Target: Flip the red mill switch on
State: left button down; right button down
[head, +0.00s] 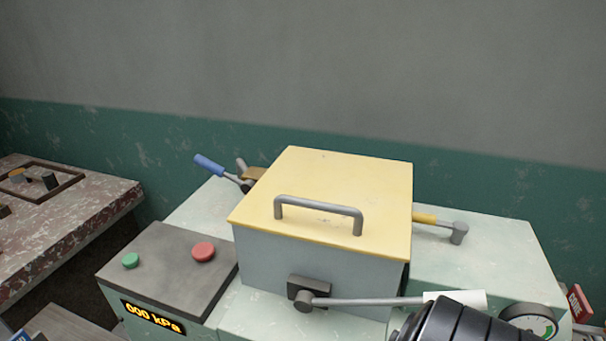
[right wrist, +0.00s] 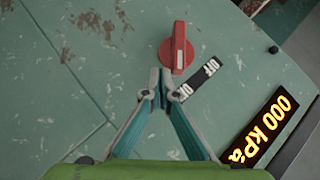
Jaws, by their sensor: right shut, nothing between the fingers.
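The red mill switch (right wrist: 178,48) is a red turning knob with a raised bar and a pale mark, on a worn green panel in the right wrist view. A black label (right wrist: 199,79) beside it reads OFF and ON; I cannot tell which word the mark points to. My right gripper (right wrist: 160,82) is shut and empty, its tips just below and left of the knob's lower end. I cannot tell whether they touch it. The knob is not visible in the head view. My left gripper is in neither view.
A lit display reading 000 kPa (right wrist: 264,125) is right of the switch. In the head view, the machine has a yellow lid (head: 330,190), a green button (head: 130,261), a red button (head: 203,252) and a grey lever (head: 365,301). A worn table (head: 95,215) stands left.

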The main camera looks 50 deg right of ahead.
jog(key=v, duration=1.2)
jog(key=w+f+n+t+y+p, duration=0.2)
jog(key=w+n+t+p, duration=0.1)
jog(key=w+n+t, duration=0.3)
jog(key=s+a+f+n+g+y+p, duration=0.1)
jog(key=s+f+n+g+y, duration=0.15)
jog(key=s+f+n, duration=0.35)
jog(key=s+a+f+n+g+y+p, duration=0.1)
jog(key=f+n+y, duration=0.3)
jog(key=f, duration=0.5)
jog(key=s+d+f+n+g+p, duration=0.1)
jog(key=s+d+f+g, duration=0.3)
jog(key=s+f, duration=0.4)
jog(key=s+d+f+n+g+p, duration=0.1)
jog(key=s+d+f+g, duration=0.3)
jog(key=s+f, duration=0.4)
jog(key=shift+s+d+n+p, duration=0.3)
jog(key=shift+s+d+n, duration=0.45)
jog(key=shift+s, duration=1.65)
jog(key=shift+a, duration=0.2)
